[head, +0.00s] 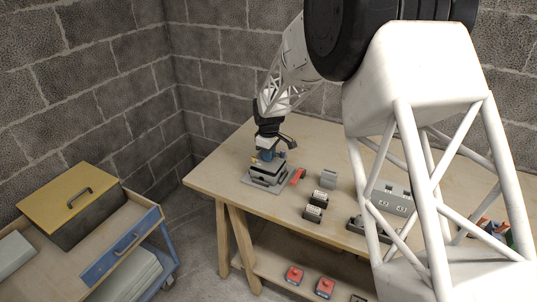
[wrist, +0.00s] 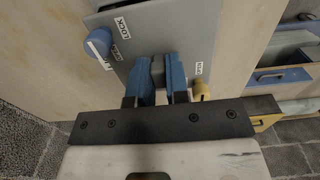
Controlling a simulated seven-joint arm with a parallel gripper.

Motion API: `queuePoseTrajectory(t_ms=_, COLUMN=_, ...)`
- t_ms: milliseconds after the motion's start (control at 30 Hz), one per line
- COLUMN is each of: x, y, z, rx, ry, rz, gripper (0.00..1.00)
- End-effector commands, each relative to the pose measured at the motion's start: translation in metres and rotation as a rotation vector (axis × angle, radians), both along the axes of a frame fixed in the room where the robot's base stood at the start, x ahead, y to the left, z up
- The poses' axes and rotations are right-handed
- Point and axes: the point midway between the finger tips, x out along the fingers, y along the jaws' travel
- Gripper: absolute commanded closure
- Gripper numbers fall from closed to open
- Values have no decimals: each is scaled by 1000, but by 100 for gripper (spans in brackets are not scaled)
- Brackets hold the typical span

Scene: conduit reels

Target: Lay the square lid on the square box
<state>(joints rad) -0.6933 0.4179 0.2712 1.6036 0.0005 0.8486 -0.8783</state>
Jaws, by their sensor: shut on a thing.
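My gripper (wrist: 158,80) has its blue fingers closed on a small grey grip standing on a flat grey panel, which looks like the square lid (wrist: 190,38). The panel carries a blue knob (wrist: 97,42), a yellow knob (wrist: 201,89) and white labels, some reading LOCK. In the head view my gripper (head: 267,155) points down over a dark, pale-edged square box (head: 266,179) on a grey base plate (head: 248,181). The gripper hides part of the lid. I cannot tell whether lid and box touch.
A red handle (head: 298,176) is just right of the box. A grey block (head: 329,179), dark labelled blocks (head: 315,205) and a grey labelled case (head: 392,198) stand farther right on the wooden table (head: 222,172). A yellow-topped box (head: 70,196) is on the left cart.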

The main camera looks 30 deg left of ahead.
Motion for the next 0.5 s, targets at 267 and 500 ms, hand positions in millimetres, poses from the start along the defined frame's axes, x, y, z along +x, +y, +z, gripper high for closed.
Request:
queuePoseTrajectory(t_ms=267, x=0, y=0, z=-3, rx=0, ry=0, rz=0, gripper=100)
queuePoseTrajectory(t_ms=500, x=0, y=0, z=-5, rx=0, ry=0, rz=0, gripper=100)
